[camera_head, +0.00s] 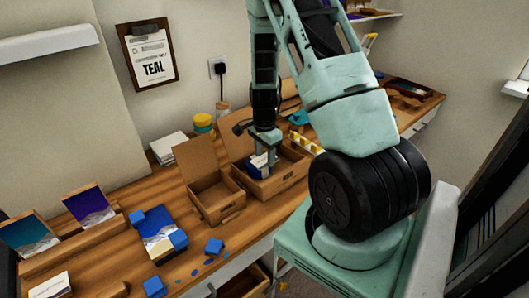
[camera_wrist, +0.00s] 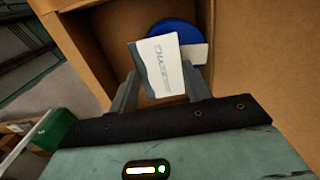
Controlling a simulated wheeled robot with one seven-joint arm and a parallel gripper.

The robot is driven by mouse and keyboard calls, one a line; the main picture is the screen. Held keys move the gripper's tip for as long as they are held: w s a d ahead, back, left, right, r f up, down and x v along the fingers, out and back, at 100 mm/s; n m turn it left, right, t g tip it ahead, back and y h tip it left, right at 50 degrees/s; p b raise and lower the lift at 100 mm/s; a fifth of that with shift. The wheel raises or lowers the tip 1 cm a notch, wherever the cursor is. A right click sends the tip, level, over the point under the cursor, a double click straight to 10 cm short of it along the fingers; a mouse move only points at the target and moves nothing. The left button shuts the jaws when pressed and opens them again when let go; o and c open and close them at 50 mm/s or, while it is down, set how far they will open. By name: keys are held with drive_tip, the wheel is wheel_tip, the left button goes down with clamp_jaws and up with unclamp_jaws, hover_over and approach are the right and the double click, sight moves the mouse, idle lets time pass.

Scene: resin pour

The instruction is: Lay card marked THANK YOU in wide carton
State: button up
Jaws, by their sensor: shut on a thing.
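My gripper (camera_wrist: 163,82) is shut on a white card (camera_wrist: 163,62) with a teal edge and faint lettering that I cannot read in full. The card sits between the two fingers, tilted, over the inside of the wide carton (camera_wrist: 92,45). A round blue thing (camera_wrist: 172,26) and a small white piece (camera_wrist: 196,54) show in the carton beyond the card. In the head view my gripper (camera_head: 265,160) reaches down into the open wide carton (camera_head: 284,188). Whether the card touches the carton floor cannot be told.
A smaller open carton (camera_head: 217,203) stands left of the wide one on the wooden bench. Blue blocks (camera_head: 214,246) and a picture panel (camera_head: 158,240) lie further left. A yellow-lidded jar (camera_head: 203,122) and white stack (camera_head: 168,147) are behind. A TEAL clipboard (camera_head: 149,60) hangs on the wall.

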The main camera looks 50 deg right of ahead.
drive_tip(key=o, duration=0.8)
wheel_tip(320, 180, up, 8)
drive_tip(key=p, duration=0.6)
drive_tip(key=shift+p, duration=0.35)
